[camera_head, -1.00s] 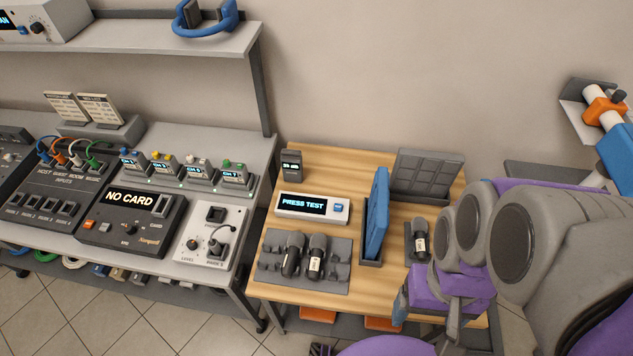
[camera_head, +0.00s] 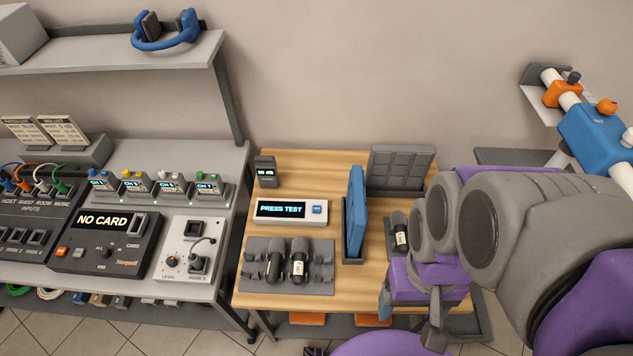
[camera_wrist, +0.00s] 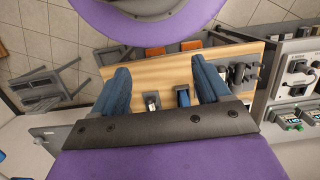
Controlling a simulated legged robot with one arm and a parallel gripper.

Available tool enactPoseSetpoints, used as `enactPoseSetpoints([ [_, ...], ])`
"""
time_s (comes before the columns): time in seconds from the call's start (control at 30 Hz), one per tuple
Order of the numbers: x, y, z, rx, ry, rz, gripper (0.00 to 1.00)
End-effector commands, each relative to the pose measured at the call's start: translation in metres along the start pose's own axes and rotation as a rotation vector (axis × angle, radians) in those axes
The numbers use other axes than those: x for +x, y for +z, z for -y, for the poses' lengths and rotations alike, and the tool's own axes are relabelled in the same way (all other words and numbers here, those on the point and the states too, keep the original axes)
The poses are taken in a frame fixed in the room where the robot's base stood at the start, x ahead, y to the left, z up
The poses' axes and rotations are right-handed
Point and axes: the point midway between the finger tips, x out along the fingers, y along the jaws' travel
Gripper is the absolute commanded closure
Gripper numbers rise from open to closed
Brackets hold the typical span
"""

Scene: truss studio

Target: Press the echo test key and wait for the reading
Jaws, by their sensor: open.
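A white test unit (camera_head: 270,212) with a dark screen reading "PRESS TEST" sits on the wooden table. Its blue key (camera_head: 317,210) is at the unit's right end. My gripper (camera_head: 386,302) is low over the table's right front part in the head view, right of the unit and apart from it; my arm hides much of it there. In the wrist view my gripper (camera_wrist: 160,66) shows two blue fingers spread wide with nothing held between them. I cannot make out the test key in the wrist view.
A blue panel (camera_head: 356,212) stands upright in a dark holder between the unit and my gripper. Two microphones (camera_head: 299,260) lie on a grey rack (camera_head: 320,265) in front of the unit. Another microphone (camera_head: 399,233) is by my arm. A mixer desk (camera_head: 190,290) stands left.

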Motion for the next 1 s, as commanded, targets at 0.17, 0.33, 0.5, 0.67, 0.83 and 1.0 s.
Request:
enactPoseSetpoints([
  [0.17,0.0,0.0,0.0,0.0,0.0,0.0,0.42],
  [0.33,0.0,0.0,0.0,0.0,0.0,0.0,0.58],
  [0.5,0.0,0.0,0.0,0.0,0.0,0.0,0.75],
  [0.67,0.0,0.0,0.0,0.0,0.0,0.0,0.9],
  [0.83,0.0,0.0,0.0,0.0,0.0,0.0,1.0],
  [1.0,0.0,-0.0001,0.0,0.0,0.0,0.0,1.0],
])
